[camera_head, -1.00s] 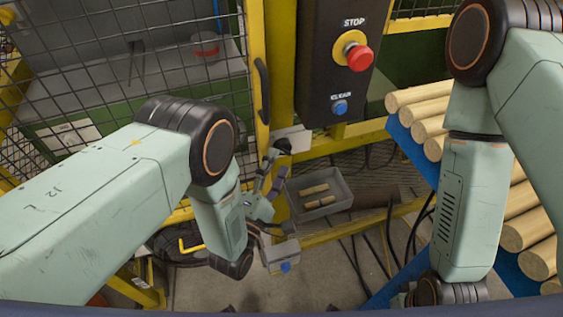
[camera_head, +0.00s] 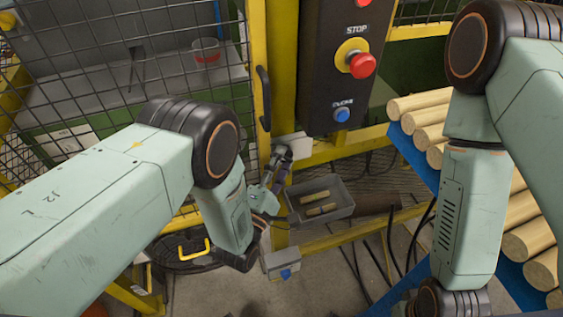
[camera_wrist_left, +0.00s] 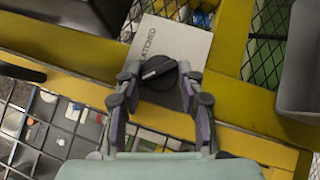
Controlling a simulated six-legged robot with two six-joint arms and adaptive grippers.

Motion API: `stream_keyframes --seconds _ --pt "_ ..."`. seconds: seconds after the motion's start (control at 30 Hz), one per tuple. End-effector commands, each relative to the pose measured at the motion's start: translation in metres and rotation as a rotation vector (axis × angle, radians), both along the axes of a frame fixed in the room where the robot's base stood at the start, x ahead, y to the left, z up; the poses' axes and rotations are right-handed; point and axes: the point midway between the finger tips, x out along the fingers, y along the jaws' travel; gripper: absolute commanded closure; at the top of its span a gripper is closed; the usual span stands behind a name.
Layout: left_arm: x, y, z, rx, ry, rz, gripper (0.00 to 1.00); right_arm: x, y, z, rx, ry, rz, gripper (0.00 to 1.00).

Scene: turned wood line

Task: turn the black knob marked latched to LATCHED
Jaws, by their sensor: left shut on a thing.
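The black knob (camera_wrist_left: 160,73) sits on a pale plate (camera_wrist_left: 172,44) with the word LATCHED printed on it, on the yellow frame. A light mark runs across the knob's face, slanted to the plate's edges. The plate also shows in the head view (camera_head: 291,146), where my gripper hides the knob. My left gripper (camera_head: 278,160) reaches up to the plate. In the left wrist view my left gripper (camera_wrist_left: 161,88) has a finger on each side of the knob and is shut on it. My right gripper is out of view; only its arm shows.
A black door handle (camera_head: 263,98) and mesh fence are just left of the plate. A control box (camera_head: 322,60) with a red stop button (camera_head: 362,65) stands above. A grey tray (camera_head: 338,205) with wooden pieces lies below right. Turned logs (camera_head: 422,100) are on the right.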

Motion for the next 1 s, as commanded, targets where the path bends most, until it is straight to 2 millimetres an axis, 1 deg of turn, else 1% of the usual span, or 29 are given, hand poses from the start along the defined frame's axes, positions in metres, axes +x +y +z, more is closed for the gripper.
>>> stream_keyframes --seconds 0.03,0.23,0.37,0.47,0.6,0.8,1.0 --pt "-0.001 -0.001 0.0 -0.001 -0.001 -0.003 0.76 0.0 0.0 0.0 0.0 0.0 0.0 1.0" --pt "-0.002 -0.001 0.0 -0.002 -0.002 -0.005 0.93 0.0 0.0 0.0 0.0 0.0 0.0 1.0" --pt "-0.001 -0.001 0.001 0.008 0.002 -0.005 0.93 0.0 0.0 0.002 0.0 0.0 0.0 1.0" --pt "-0.001 -0.001 0.004 0.048 0.016 -0.004 0.93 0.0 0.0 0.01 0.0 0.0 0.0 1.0" --pt "-0.002 -0.001 0.007 0.143 0.048 -0.005 0.93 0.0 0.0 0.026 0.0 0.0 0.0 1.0" --pt "-0.002 -0.001 0.008 0.275 0.09 -0.006 0.93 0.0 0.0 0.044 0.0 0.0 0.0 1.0" --pt "-0.002 -0.001 0.007 0.345 0.111 -0.007 0.93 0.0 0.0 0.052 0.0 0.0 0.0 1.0"
